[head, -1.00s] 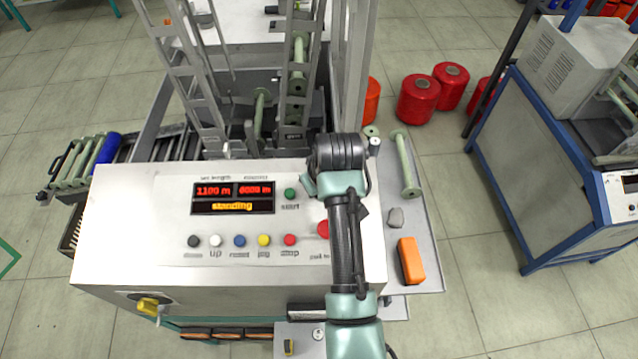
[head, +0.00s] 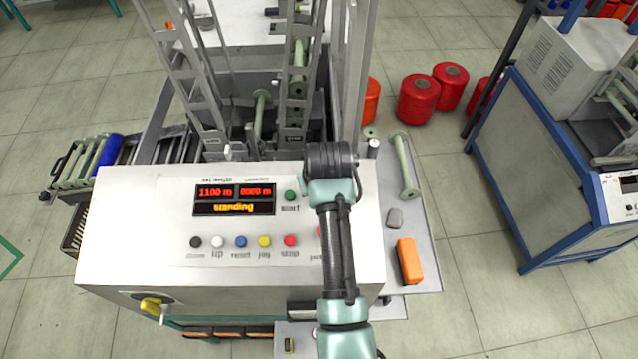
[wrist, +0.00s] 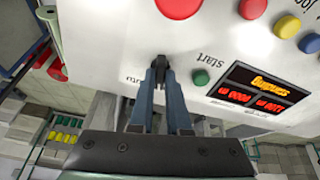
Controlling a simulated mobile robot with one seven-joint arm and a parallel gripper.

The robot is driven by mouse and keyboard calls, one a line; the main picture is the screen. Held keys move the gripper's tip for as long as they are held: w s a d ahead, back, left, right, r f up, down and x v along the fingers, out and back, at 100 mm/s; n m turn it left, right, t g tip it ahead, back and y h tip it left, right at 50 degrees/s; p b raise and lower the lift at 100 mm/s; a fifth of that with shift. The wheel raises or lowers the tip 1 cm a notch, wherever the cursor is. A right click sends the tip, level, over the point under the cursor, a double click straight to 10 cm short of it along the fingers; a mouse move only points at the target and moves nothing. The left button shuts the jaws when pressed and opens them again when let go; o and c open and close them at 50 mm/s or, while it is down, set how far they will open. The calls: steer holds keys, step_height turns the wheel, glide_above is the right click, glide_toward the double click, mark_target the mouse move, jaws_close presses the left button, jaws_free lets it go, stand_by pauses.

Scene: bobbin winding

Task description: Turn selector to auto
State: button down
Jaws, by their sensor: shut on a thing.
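The selector (wrist: 158,62) is a small black knob on the pale front panel in the wrist view. My gripper (wrist: 162,74) has its two blue-grey fingers closed around this knob. Part of a printed label shows to the left of the fingertips, but I cannot read it fully. The knob's pointing direction is not clear because the fingers cover most of it. In the head view my arm hides the selector and the fingertips.
The panel (head: 130,220) has a green start button (head: 291,196), a row of coloured buttons and a lit display (head: 234,200). A large red button (wrist: 178,5) is near the gripper. An orange block (head: 409,262) and a pale green bobbin (head: 406,165) lie on the right shelf.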

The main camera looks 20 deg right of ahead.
steer(key=m+p, duration=0.1)
steer(key=m, duration=0.3)
steer(key=shift+w+a+r+m+h, duration=0.1)
steer(key=shift+m+h, duration=0.3)
steer(key=m, duration=0.4)
steer(key=shift+g+h, duration=0.3)
steer(key=shift+h, duration=0.1)
steer(key=shift+m, duration=0.3)
steer(key=c, duration=0.9)
jaws_free()
steer(key=b+v, duration=0.2)
steer(key=v, duration=1.1)
steer(key=shift+w, duration=0.1)
